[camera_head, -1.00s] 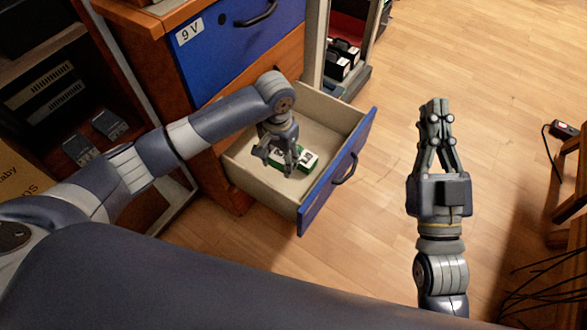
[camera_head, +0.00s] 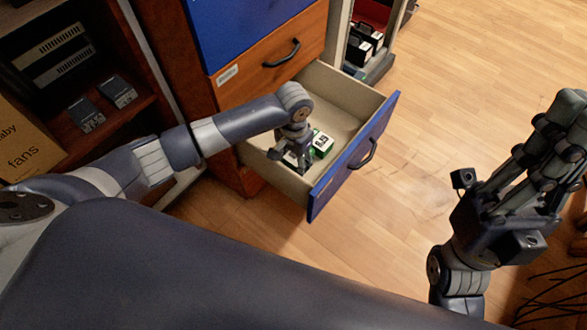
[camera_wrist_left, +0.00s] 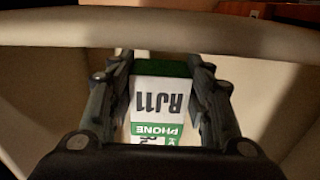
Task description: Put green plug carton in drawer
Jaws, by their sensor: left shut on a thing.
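The green and white plug carton (camera_head: 321,143) is inside the open drawer, between the fingers of my left gripper (camera_head: 297,155). In the left wrist view the carton (camera_wrist_left: 160,93) shows "RJ11" and "PHONE" on its white and green face, with a finger on each side. My left gripper is shut on it. I cannot tell whether the carton touches the drawer floor. The drawer (camera_head: 382,124) has a blue front with a black handle and pale inner walls. My right gripper (camera_head: 568,110) is empty, with its fingers together, at the right over the floor.
The orange-brown cabinet (camera_head: 230,100) holds more drawers above the open one. A shelf unit (camera_head: 45,150) with boxes stands at left. Another bay with dark boxes (camera_head: 365,40) lies behind the drawer. Wooden floor (camera_head: 450,90) is clear right of the drawer.

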